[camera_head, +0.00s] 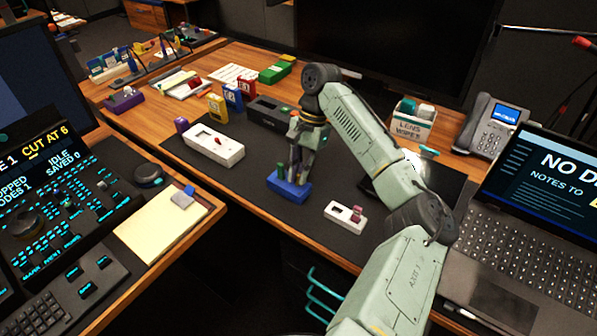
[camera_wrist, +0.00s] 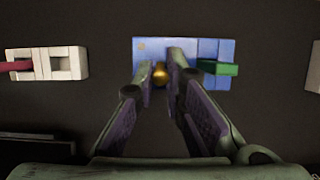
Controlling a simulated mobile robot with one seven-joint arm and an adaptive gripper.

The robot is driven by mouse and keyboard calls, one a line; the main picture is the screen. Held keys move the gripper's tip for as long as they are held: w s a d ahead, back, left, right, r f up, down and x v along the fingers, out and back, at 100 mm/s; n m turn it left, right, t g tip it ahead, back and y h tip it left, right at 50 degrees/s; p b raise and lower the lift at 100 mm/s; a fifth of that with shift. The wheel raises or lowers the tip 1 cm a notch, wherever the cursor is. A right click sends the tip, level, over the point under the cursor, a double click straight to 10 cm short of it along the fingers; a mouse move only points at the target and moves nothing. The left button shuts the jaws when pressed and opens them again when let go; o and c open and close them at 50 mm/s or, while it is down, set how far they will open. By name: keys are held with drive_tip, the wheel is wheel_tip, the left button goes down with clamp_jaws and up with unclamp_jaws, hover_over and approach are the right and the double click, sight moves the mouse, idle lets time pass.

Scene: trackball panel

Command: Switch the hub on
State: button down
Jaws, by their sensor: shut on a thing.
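A blue box (camera_head: 287,192) lies on the dark desk mat under my gripper (camera_head: 298,174). No readable label shows which device is the hub. In the wrist view the blue box (camera_wrist: 208,50) has a round brass knob (camera_wrist: 160,74) and a green piece (camera_wrist: 219,68) at its right. My gripper's fingers come down over the box, one on each side of the brass knob, and are shut on it. The fingers partly hide the knob's base and the middle of the box. In the head view my gripper hides the knob.
A small white box with a red knob (camera_head: 345,214) and a larger white box (camera_head: 213,146) stand either side of the blue box. A dark box (camera_head: 266,113) is behind. A laptop (camera_head: 545,205) and a phone (camera_head: 491,125) are at right. Bare mat separates the boxes.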

idle(0.4)
drive_tip(key=c, duration=1.6)
unclamp_jaws()
drive_tip(key=shift+c, duration=0.2)
drive_tip(key=shift+w, duration=0.1)
drive_tip(key=v, duration=1.2)
drive_tip(key=shift+w, duration=0.15)
drive_tip(key=shift+d+f, duration=0.1)
drive_tip(key=shift+f, duration=0.05)
